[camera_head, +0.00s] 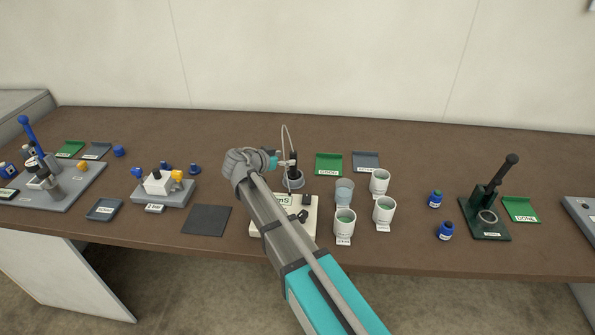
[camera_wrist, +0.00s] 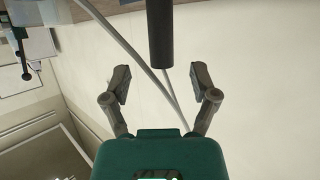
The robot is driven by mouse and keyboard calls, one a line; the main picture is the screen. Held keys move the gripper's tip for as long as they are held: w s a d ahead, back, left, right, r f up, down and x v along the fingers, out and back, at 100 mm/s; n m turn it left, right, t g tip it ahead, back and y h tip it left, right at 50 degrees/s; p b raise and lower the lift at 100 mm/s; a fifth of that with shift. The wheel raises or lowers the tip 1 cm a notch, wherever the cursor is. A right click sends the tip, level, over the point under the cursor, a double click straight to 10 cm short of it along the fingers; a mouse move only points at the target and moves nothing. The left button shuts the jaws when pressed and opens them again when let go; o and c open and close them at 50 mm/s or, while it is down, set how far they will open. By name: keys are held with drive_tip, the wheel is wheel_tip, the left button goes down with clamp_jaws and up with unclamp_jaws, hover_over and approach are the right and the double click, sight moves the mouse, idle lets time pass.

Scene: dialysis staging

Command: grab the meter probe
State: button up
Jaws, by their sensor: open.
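The meter probe is a dark upright stick (camera_head: 293,162) standing in a grey holder (camera_head: 294,182) behind the meter (camera_head: 272,222). A thin pale cable loops up from it. In the wrist view the probe's dark cylinder (camera_wrist: 160,35) comes down from the top, ahead of my gripper (camera_wrist: 164,84). My fingers are spread wide with nothing held, and the probe lines up with the gap between them. Its end appears just short of the fingertips. In the head view my gripper (camera_head: 280,161) is beside the probe, on its left; my arm covers part of the meter.
White cups (camera_head: 343,222) and a clear cup (camera_head: 344,190) stand close to the right. A green tray (camera_head: 328,164) and a grey tray (camera_head: 366,161) lie behind them. A dark mat (camera_head: 206,220) lies to the left. Further right is a dark green press (camera_head: 486,222).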

sight(293, 156)
drive_tip(key=shift+b+x, duration=0.8)
drive_tip(key=shift+x, duration=1.55)
drive_tip(key=shift+r, duration=0.1)
clamp_jaws()
